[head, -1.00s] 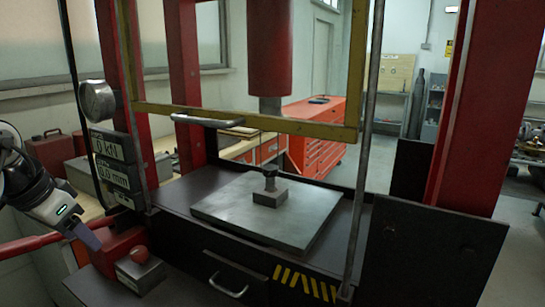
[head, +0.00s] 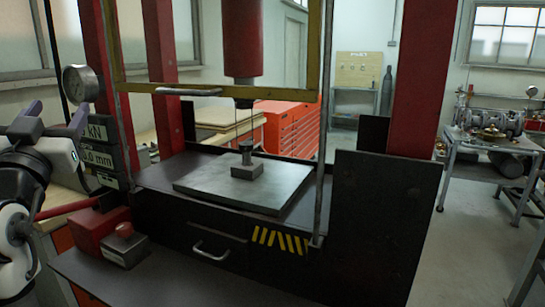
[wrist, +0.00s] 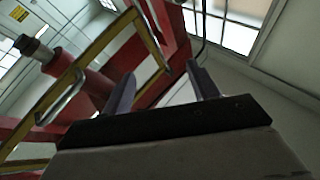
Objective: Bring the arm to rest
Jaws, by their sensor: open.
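My gripper (head: 56,113) is at the left edge of the head view, raised in front of the press's gauge and readouts. Its two dark fingers point up and stand apart, with nothing between them. In the wrist view my gripper (wrist: 160,90) also shows open and empty, with the press frame and a window beyond the fingers. My white and black arm fills the lower left of the head view and hides part of the press's left side.
The red-framed press (head: 408,95) stands close by, its yellow-edged guard (head: 215,88) above a steel plate (head: 215,187) bearing a small block (head: 247,170). A red pump box (head: 98,228) is near my arm. Open floor (head: 465,240) lies to the right, before a metal table (head: 480,150).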

